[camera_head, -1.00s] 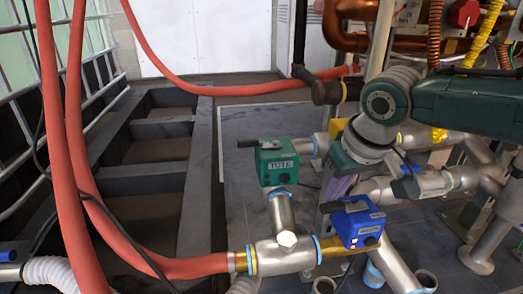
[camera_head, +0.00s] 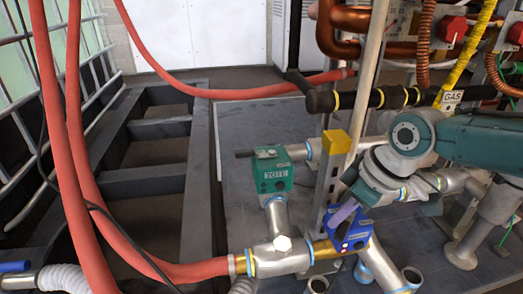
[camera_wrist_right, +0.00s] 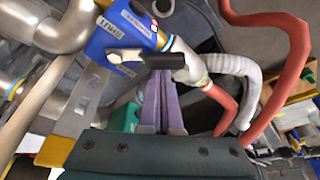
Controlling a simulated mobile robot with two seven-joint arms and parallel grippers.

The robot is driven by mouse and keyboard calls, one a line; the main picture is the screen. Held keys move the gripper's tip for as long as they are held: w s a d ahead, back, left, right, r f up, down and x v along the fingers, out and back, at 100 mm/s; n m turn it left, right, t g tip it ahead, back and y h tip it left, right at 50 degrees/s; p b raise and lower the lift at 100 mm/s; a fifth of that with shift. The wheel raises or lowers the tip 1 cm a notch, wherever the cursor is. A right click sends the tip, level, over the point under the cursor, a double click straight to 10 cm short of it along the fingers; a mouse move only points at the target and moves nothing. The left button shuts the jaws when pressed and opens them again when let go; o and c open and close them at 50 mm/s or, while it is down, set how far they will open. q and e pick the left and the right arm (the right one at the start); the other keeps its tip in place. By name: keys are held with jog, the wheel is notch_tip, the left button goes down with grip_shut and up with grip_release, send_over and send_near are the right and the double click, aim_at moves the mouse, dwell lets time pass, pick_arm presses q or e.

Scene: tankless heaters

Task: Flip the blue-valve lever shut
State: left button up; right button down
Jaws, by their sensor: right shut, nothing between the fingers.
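The blue valve (camera_head: 357,236) sits on a silver and brass pipe in the lower right of the head view. It also shows at the top of the right wrist view (camera_wrist_right: 112,30), with its lever (camera_wrist_right: 166,61), a silver arm with a black grip, across its near side. My right gripper (camera_head: 345,213) has its purple fingers at the valve. In the wrist view the fingers (camera_wrist_right: 160,80) are shut together and empty, their tips right at the black grip. Contact is not certain. In the head view the fingers hide part of the valve. My left gripper is not in view.
A green valve (camera_head: 273,172) with a black lever stands left of the blue one. Red hoses (camera_head: 75,130) hang at the left. Copper pipes (camera_head: 345,35) run at the upper right.

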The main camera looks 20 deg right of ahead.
aim_at(339, 232)
jog(key=n, duration=0.1)
jog(key=s+d+n, duration=0.1)
jog(key=n, duration=0.1)
jog(key=s+n+g+y+b, duration=0.1)
jog(key=shift+s+d+f, duration=0.1)
jog(key=shift+d+f, duration=0.1)
jog(key=shift+d, duration=0.05)
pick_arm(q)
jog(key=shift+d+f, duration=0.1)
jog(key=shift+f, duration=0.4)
pick_arm(e)
jog(key=shift+s+d+r, duration=0.1)
jog(key=shift+s+d, duration=0.3)
jog(key=shift+d, duration=0.1)
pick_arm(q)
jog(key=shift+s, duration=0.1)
pick_arm(e)
jog(key=shift+d, duration=0.1)
